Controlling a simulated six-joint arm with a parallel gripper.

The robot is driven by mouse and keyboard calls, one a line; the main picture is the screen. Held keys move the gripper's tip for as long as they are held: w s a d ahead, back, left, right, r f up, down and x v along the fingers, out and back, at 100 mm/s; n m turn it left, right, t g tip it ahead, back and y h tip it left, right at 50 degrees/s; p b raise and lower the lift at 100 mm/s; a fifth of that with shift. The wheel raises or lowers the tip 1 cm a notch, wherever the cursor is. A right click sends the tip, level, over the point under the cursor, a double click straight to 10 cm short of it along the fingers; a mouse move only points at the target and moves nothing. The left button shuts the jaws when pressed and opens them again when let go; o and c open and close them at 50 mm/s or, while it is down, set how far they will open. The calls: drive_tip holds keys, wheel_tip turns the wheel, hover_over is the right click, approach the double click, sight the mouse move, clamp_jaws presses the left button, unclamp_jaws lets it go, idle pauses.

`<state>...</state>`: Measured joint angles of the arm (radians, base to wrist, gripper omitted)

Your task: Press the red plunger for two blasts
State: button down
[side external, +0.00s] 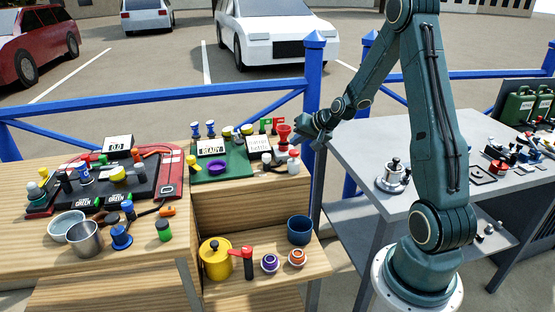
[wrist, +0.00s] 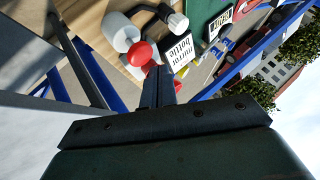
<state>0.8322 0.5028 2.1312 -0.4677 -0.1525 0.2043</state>
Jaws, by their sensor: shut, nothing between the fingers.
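The red plunger (wrist: 139,54) is a round red cap on a white canister (wrist: 121,32) in the wrist view. In the side view the red-topped white canister (side external: 293,160) stands at the right end of the left wooden bench. My gripper (wrist: 160,78) is shut and empty. In the wrist view its fingertips appear close beside the red cap; I cannot tell whether they touch it. In the side view my gripper (side external: 303,137) is just above and right of the canister.
A green mat (side external: 225,172) holds a READY sign (side external: 211,147). A blue railing (side external: 270,87) runs behind; a grey table (side external: 365,150) is at right.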

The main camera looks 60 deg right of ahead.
sight(297, 153)
drive_tip(key=shift+r, duration=2.35)
idle(0.9)
wheel_tip(297, 153, up, 4)
drive_tip(key=shift+f, duration=0.1)
drive_tip(key=shift+f, duration=0.1)
idle(0.5)
drive_tip(key=shift+f, duration=4.3)
drive_tip(key=shift+f, duration=0.45)
